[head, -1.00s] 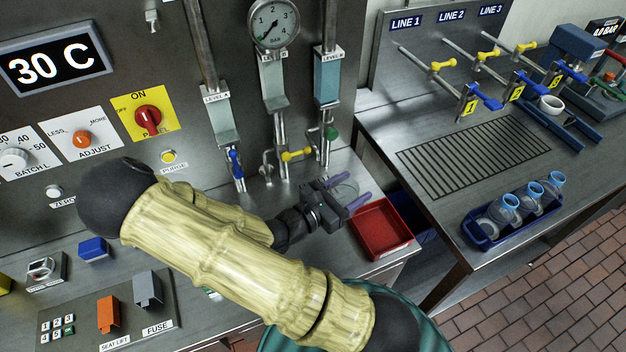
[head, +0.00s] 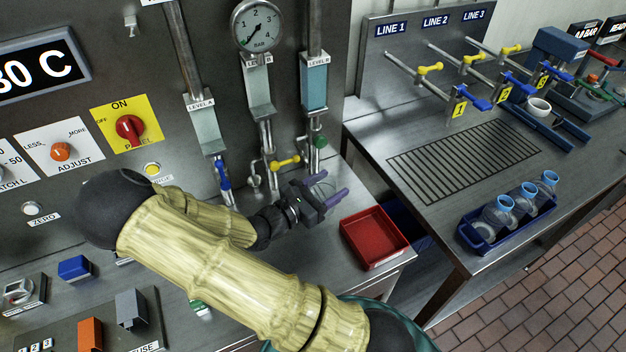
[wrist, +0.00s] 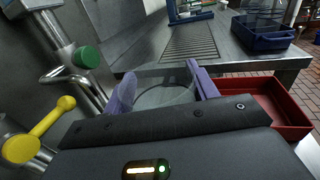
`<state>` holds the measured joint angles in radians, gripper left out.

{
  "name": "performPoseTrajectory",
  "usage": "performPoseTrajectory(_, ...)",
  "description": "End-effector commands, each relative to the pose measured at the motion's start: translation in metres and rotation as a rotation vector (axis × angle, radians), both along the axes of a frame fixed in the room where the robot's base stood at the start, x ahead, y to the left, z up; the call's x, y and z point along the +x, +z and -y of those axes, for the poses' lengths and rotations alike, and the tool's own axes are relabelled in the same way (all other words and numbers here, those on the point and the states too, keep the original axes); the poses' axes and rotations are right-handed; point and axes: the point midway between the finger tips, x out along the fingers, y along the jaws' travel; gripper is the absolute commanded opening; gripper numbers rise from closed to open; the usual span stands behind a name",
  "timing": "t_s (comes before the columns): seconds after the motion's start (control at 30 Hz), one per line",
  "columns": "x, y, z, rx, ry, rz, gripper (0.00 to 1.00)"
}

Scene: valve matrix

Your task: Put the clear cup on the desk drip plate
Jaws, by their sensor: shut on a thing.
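The clear cup (wrist: 165,94) is between the purple fingers of my gripper (wrist: 160,90) in the wrist view, and its see-through wall is faint. In the head view my gripper (head: 328,195) is shut on the cup (head: 324,188) above the steel desk, below the level tubes and left of the red tray. A slotted drip plate (head: 465,160) is set in the right-hand bench, and it also shows ahead in the wrist view (wrist: 192,42). Its bars look bare. I cannot make out a separate plate on the desk under my gripper.
A red tray (head: 348,236) stands at the desk's right edge. Pipes with a green knob (head: 320,141) and a yellow handle (head: 285,162) are close behind my gripper. A blue crate (head: 478,242) of clear vessels stands on the right bench. A gap separates desk and bench.

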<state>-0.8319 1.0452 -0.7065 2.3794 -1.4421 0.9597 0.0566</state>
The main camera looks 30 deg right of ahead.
Motion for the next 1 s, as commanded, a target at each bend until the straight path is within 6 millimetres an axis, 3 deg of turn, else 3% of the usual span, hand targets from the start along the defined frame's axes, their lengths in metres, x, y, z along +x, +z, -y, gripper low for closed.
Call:
performPoseTrajectory(0.13, 0.028, -0.013, 0.0, 0.0, 0.001, 0.001, 0.37)
performPoseTrajectory(0.3, 0.047, -0.024, 0.0, 0.001, 0.0, 0.001, 0.37)
performPoseTrajectory(0.67, 0.051, -0.026, 0.0, 0.0, 0.0, -0.001, 0.37)
performPoseTrajectory(1.0, 0.08, -0.049, 0.0, 0.001, 0.002, 0.0, 0.37)
